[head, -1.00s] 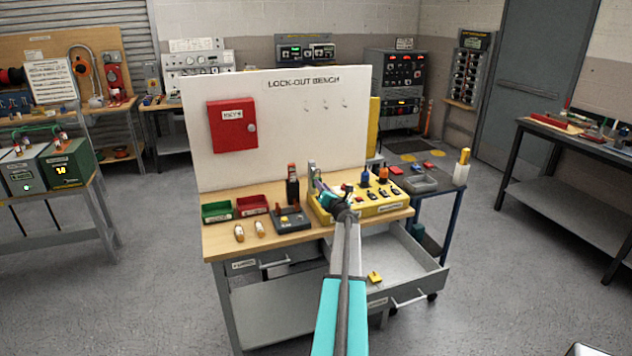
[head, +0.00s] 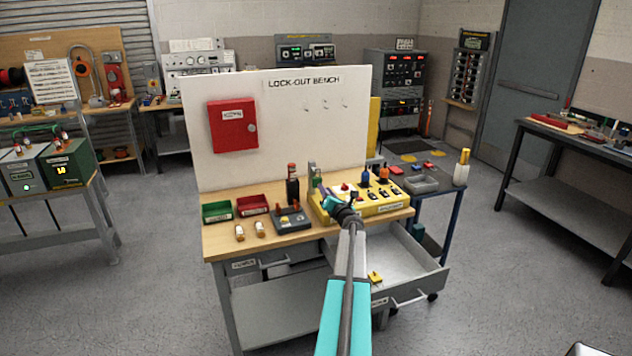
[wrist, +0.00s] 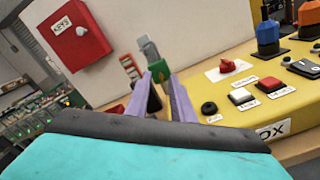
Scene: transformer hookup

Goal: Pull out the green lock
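The green lock (head: 317,177) sits at a grey upright piece near the left end of the yellow box (head: 371,211) on the lock-out bench. In the wrist view the green lock (wrist: 159,72) shows just beyond my purple fingertips, with a grey piece rising above it. My gripper (wrist: 161,86) is open, its fingers spread with a gap between them. In the head view my gripper (head: 323,190) is low in front of the lock. I cannot tell whether the fingers touch it.
A red knob (wrist: 228,67) and push buttons sit on the yellow box to the right. A dark grey unit (head: 291,221), green tray (head: 216,212) and red tray (head: 252,205) stand to the left. An open drawer (head: 408,259) juts out below. The white back panel (head: 300,130) rises behind.

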